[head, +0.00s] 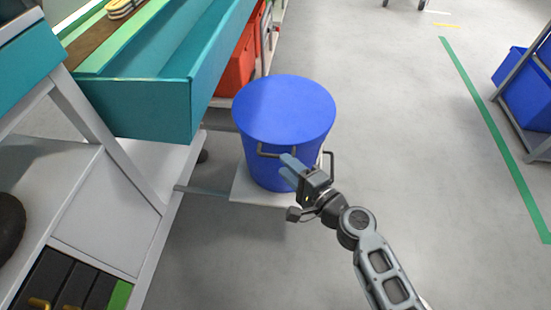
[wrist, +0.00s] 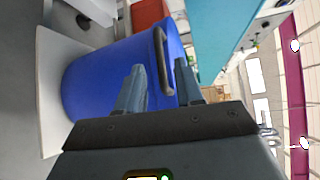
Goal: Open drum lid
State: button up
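A blue drum (head: 268,168) stands upright with its round blue lid (head: 285,105) lying flat on top. In the wrist view the drum (wrist: 95,85) appears sideways, and the handle (wrist: 160,50) lies across the gap between my fingers. My gripper (head: 290,165) is at the near side of the drum, just by the handle. In the wrist view my gripper (wrist: 160,68) has its two fingers apart, one on each side of the handle. Contact with the handle cannot be told.
The drum stands on a pale low platform (head: 255,197). A teal conveyor-like bench (head: 150,108) is close on the left, with a red bin (head: 238,65) behind the drum. Blue bins (head: 525,88) stand on a rack at the far right. The grey floor right of the drum is clear.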

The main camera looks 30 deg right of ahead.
aim_at(275, 155)
jog(key=x, duration=0.5)
jog(key=shift+w+a, duration=0.1)
jog(key=shift+w, duration=0.3)
grip_shut()
